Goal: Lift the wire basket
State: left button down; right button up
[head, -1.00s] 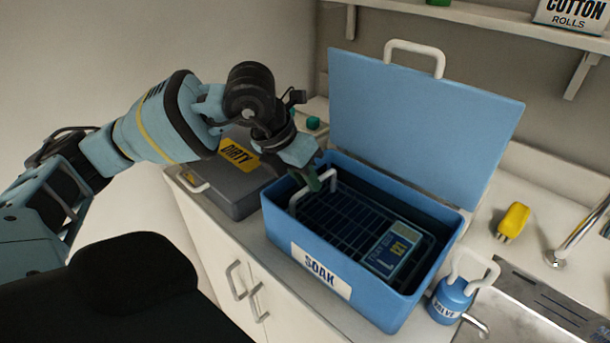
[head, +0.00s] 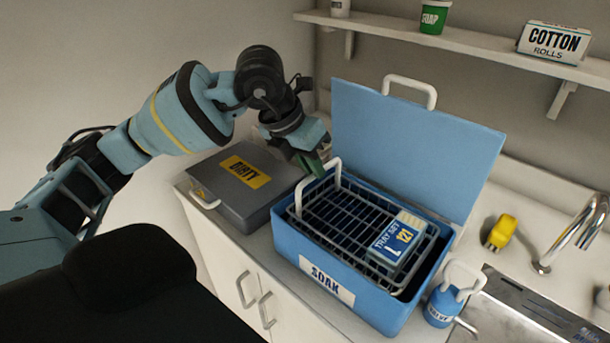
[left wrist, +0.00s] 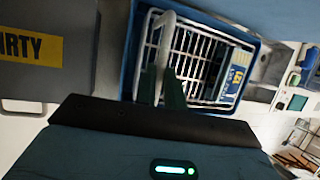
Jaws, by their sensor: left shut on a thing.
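The grey wire basket (head: 345,222) is at the top of the blue SOAK box (head: 375,308), its rim about level with the box's rim. A tray-set cassette (head: 397,240) with a blue label lies in the basket at its right end. My left gripper (head: 316,168) is shut on the basket's white handle (head: 300,196) at the left end. In the left wrist view the green fingers (left wrist: 160,88) are at the handle, with the basket's wires (left wrist: 200,62) beyond. My right gripper is not in view.
The blue lid (head: 415,150) stands open behind the box. A grey DIRTY case (head: 240,205) is at left. A small blue canister (head: 440,305), a yellow object (head: 503,231) and a tap (head: 575,235) are at right. A shelf (head: 460,42) runs above.

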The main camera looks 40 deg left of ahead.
pick_arm(q)
jog(key=shift+w+r, duration=0.15)
jog(key=shift+r, duration=0.3)
jog(key=c, duration=1.5)
grip_release()
jog(key=shift+f, duration=0.15)
jog(key=v, duration=0.8)
jog(key=shift+f, duration=0.1)
